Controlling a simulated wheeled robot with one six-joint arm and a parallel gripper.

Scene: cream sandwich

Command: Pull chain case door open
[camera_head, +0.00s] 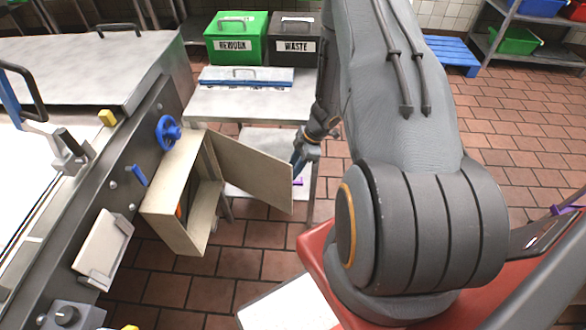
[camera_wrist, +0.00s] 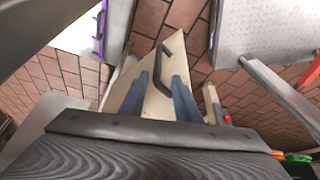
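The chain case (camera_head: 180,200) is a beige box on the side of the machine. Its door (camera_head: 250,172) is swung out to the right, and the inside of the case shows. In the wrist view, the door (camera_wrist: 150,98) is a pale panel with a black bow handle (camera_wrist: 158,70). My gripper (camera_head: 299,158) is at the door's far right end, mostly on its hidden side. In the wrist view, the two blue fingers of my gripper (camera_wrist: 169,72) stand apart, with the handle between them. Whether they touch the handle is unclear.
A steel table (camera_head: 215,103) behind the door bears a green REWORK bin (camera_head: 236,45), a dark WASTE bin (camera_head: 296,47) and a blue-edged tray (camera_head: 245,77). A blue handwheel (camera_head: 168,131) sits above the case. Tiled floor (camera_head: 240,264) is open below the door.

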